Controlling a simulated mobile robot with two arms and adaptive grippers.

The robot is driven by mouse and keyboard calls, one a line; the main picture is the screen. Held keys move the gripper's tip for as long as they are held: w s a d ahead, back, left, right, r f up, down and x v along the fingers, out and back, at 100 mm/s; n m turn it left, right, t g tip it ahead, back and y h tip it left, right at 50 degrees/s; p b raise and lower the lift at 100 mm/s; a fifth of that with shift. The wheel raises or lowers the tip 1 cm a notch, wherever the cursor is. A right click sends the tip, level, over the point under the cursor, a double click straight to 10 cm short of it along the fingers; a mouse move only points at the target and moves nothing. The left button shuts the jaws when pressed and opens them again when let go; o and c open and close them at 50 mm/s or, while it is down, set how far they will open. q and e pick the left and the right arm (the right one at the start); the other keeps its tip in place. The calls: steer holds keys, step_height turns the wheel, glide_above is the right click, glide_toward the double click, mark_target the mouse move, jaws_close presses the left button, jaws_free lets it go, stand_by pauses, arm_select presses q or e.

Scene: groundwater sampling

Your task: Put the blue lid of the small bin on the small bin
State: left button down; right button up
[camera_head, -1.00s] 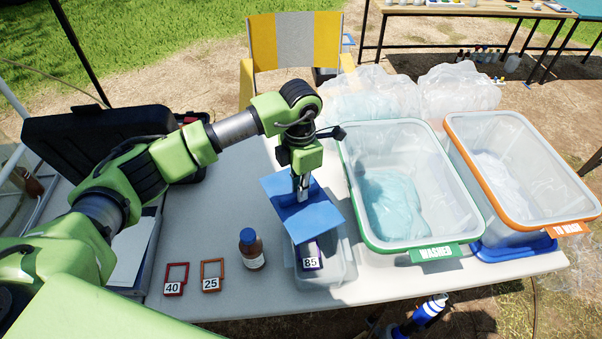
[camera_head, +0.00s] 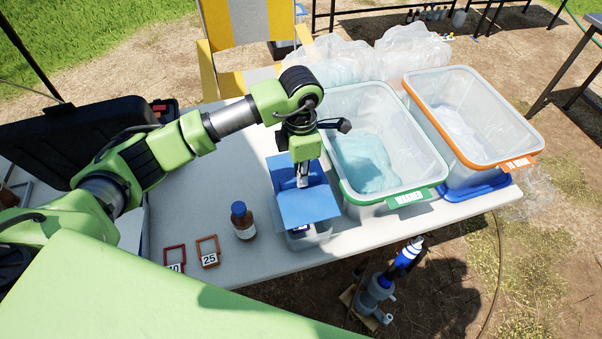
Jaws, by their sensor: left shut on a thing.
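The blue lid (camera_head: 308,207) is held in my left gripper (camera_head: 302,180), which is shut on it from above. The lid is over the small bin (camera_head: 312,237), a clear low tub near the table's front edge. It covers most of the bin's top, with the bin's front part showing below it. A small part of a dark-framed number tag shows at the bin, mostly hidden by the lid. I cannot tell whether the lid touches the rim. My right gripper is not in view.
A brown bottle with a blue cap (camera_head: 243,221) stands left of the bin. Red tag 40 (camera_head: 174,257) and orange tag 25 (camera_head: 208,251) lie farther left. The green-rimmed tub (camera_head: 425,190) is close on the right, with an orange-rimmed tub (camera_head: 471,160) beyond it.

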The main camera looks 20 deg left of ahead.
mark_target(301, 189)
arm_select(q)
steer(key=shift+f+b, duration=0.65)
steer(key=shift+f, duration=0.25)
steer(key=shift+f+b, duration=2.25)
steer(key=shift+f, duration=0.15)
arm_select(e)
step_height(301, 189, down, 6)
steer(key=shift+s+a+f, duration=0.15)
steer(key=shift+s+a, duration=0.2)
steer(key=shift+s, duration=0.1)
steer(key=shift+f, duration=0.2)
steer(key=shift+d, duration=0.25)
arm_select(q)
steer(key=shift+b, duration=0.45)
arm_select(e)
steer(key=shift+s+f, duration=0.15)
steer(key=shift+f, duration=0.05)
arm_select(q)
steer(key=shift+f+b, duration=1.05)
steer(key=shift+f, duration=0.15)
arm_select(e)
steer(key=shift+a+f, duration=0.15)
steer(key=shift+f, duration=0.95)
